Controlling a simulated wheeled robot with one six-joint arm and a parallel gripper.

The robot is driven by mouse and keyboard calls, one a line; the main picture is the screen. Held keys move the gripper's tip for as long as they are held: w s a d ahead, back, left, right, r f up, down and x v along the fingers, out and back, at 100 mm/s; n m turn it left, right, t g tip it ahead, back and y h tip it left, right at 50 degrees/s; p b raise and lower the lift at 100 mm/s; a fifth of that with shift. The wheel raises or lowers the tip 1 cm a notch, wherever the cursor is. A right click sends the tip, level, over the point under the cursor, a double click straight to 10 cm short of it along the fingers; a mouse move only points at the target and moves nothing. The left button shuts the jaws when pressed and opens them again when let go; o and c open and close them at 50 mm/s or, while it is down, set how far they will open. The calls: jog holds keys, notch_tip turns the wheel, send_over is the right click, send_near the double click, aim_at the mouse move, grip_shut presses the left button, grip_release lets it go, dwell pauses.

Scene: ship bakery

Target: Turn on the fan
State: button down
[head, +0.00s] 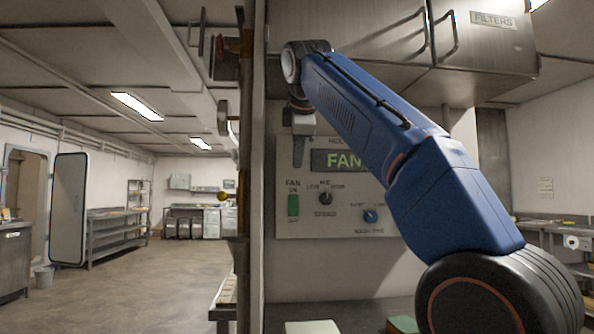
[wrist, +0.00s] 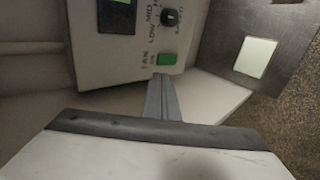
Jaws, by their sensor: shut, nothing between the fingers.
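The control panel (head: 290,240) is a pale plate on the wall under the metal hood. It carries a green rocker switch (head: 293,206) labelled FAN and ON, which also shows in the wrist view (wrist: 166,59). I cannot tell which way the rocker is tipped. A dark display (head: 335,161) shows green letters reading FAN, its right part hidden by my arm. My gripper (head: 298,165) is shut and empty, pointing down just above the FAN label in the head view. In the wrist view its fingertips (wrist: 160,76) are close to the switch; contact cannot be made out.
A vertical post (head: 246,200) stands left of the panel. Pale and green blocks (head: 312,327) sit on the surface below. The floor at left is open.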

jog(key=shift+s+r, duration=0.4)
jog(key=shift+r, duration=0.25)
jog(key=s+d+f+m+g, duration=0.1)
jog(key=s+d+f+m, duration=0.55)
jog(key=f, duration=0.55)
jog(key=s+d+f+m+g, duration=0.25)
jog(key=s+d+f, duration=0.45)
jog(key=d+f, duration=0.45)
jog(key=s+d+f+m, duration=0.1)
jog(key=s+f+m, duration=0.2)
jog(key=s+f, duration=0.4)
jog(key=s+d+f+m+g, duration=0.1)
jog(key=s+f, duration=0.7)
jog(key=f, duration=1)
jog(key=s+d+f+m, duration=0.3)
jog(key=s+f+m, duration=0.2)
jog(key=f, duration=0.8)
jog(key=s, duration=0.3)
jog(key=shift+s, duration=0.2)
jog(key=shift+d+g, duration=0.1)
jog(key=shift+g, duration=0.15)
